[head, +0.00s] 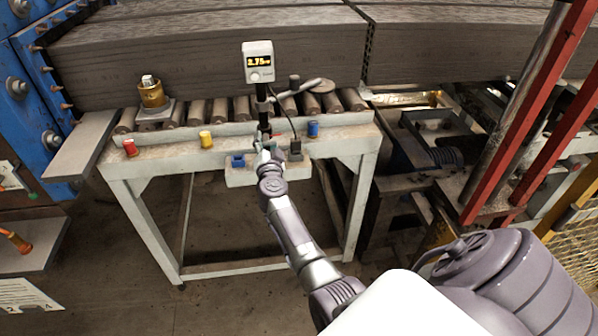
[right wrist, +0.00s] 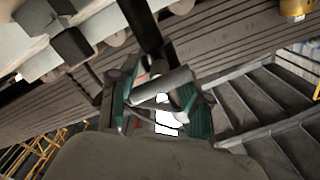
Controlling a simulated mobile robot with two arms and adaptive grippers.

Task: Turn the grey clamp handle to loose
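A grey bar, which looks like the clamp handle (right wrist: 162,86), lies across the space between my right fingertips in the right wrist view. My right gripper (head: 267,152) is at the foot of the black post (head: 265,115) in the head view, and its arm hides part of the low ledge there. In the wrist view the green-padded fingers of the right gripper (right wrist: 158,100) stand apart on either side of the bar. Whether they press on it I cannot tell. A grey display box (head: 258,62) reading about 2.75 sits on the post. My left gripper is not in view.
The post stands at a pale roller table (head: 225,140). A brass cylinder (head: 152,94) stands at the left. Red posts (head: 530,110) rise on the right.

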